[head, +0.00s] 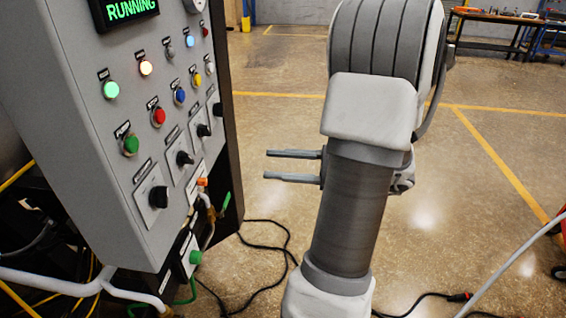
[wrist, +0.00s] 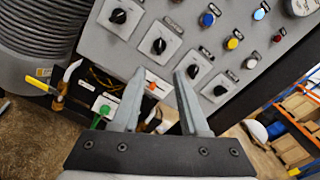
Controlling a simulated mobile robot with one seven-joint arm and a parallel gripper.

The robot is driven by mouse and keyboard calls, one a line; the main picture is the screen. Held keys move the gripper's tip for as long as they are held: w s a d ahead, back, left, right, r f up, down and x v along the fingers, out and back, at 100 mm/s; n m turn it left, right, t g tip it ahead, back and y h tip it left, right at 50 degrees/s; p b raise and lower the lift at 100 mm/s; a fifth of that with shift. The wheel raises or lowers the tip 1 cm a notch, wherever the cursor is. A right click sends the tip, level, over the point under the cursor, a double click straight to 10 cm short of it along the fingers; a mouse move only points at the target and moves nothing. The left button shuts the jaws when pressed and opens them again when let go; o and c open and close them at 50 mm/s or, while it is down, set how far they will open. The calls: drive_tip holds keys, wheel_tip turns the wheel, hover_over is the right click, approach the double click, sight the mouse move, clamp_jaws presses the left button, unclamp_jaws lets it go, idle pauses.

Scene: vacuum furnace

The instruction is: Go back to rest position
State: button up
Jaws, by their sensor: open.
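My gripper (head: 293,165) is in the middle of the head view, its two grey fingers pointing left toward the control panel. The fingers are apart with nothing between them, and there is a gap of floor between their tips and the panel. In the wrist view my gripper (wrist: 155,95) shows both fingers open in front of the lower part of the panel. The grey control panel (head: 75,110) stands at the left, with a green RUNNING display (head: 128,10), lit buttons and black knobs. It also shows in the wrist view (wrist: 180,65).
Black cables (head: 270,245) lie on the floor between the panel and my arm. White and yellow pipes (head: 75,285) run at the lower left. A workbench (head: 495,20) stands far back right. Shelving with boxes (wrist: 290,150) shows in the wrist view. Open floor (head: 480,200) lies right.

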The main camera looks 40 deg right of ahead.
drive_tip(key=shift+s+d, duration=0.2)
drive_tip(key=shift+s, duration=0.05)
idle(0.4)
